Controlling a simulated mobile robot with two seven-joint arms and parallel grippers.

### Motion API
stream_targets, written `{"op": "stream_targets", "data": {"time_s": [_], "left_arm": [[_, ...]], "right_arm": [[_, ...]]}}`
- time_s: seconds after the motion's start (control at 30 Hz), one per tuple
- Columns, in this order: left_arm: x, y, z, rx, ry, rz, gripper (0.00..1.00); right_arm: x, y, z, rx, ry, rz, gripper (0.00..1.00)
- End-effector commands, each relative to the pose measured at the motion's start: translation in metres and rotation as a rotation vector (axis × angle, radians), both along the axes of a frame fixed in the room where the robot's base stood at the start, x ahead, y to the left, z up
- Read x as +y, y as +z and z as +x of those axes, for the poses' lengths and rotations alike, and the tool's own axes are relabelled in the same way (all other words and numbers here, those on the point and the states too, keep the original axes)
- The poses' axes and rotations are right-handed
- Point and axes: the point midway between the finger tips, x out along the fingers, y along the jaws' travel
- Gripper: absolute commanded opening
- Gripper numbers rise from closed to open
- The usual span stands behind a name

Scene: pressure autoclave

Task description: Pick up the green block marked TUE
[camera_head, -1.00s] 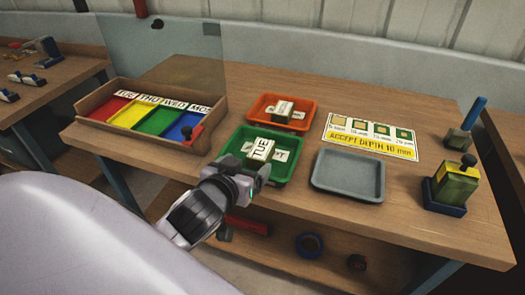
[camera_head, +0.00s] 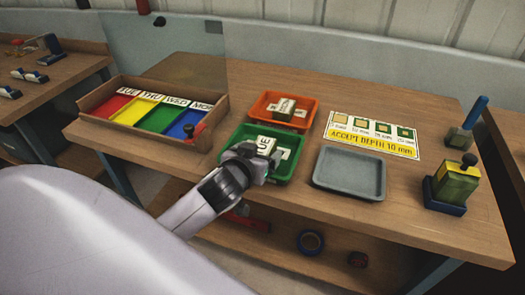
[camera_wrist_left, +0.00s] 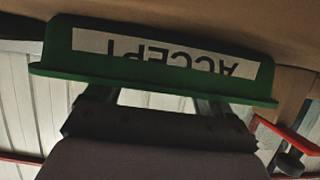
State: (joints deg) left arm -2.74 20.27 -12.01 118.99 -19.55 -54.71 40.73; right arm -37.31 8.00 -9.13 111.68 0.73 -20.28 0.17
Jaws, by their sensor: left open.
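The block marked TUE (camera_head: 264,143) shows its white label and a little of its dark green side. It sits in the green tray (camera_head: 229,146), which has a white label partly covered. My left gripper (camera_head: 269,163) is open at the tray's near side, beside the block and partly hiding it. I cannot tell whether they touch. In the left wrist view the green tray (camera_wrist_left: 60,50) with its upside-down ACCEPT label crosses in front of the finger ends of the left gripper (camera_wrist_left: 157,98). The block cannot be made out there. My right gripper is out of view.
An orange tray (camera_head: 310,108) with another labelled block stands behind the green one. A grey empty tray (camera_head: 349,174) is to the right. A wooden box (camera_head: 118,88) with coloured, day-labelled sections stands left. A yellow ACCEPT DEPTH card (camera_head: 372,143) and a dark-based stamp-like tool (camera_head: 453,186) are right.

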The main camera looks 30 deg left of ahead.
Motion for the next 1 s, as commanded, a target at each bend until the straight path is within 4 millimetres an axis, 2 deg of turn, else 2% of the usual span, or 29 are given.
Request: {"op": "stream_targets", "data": {"time_s": [0.03, 0.2, 0.5, 0.67, 0.87, 1.0], "left_arm": [[0.000, 0.000, 0.000, 0.000, 0.000, 0.000, 0.80], [0.000, 0.000, 0.000, 0.000, 0.000, 0.000, 0.26], [0.000, 0.001, 0.000, -0.001, 0.000, -0.001, 0.26], [0.000, 0.011, 0.000, -0.003, 0.001, -0.002, 0.26], [0.000, 0.046, 0.001, -0.008, 0.002, -0.002, 0.26], [0.000, 0.087, 0.001, -0.011, 0.000, -0.004, 0.26]], "right_arm": [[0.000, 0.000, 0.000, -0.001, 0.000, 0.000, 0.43], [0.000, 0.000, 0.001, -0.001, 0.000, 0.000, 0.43], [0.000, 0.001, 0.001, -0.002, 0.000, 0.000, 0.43], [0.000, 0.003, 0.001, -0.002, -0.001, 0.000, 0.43], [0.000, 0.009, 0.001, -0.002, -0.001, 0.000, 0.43], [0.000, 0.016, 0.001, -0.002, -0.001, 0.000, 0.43]]}}
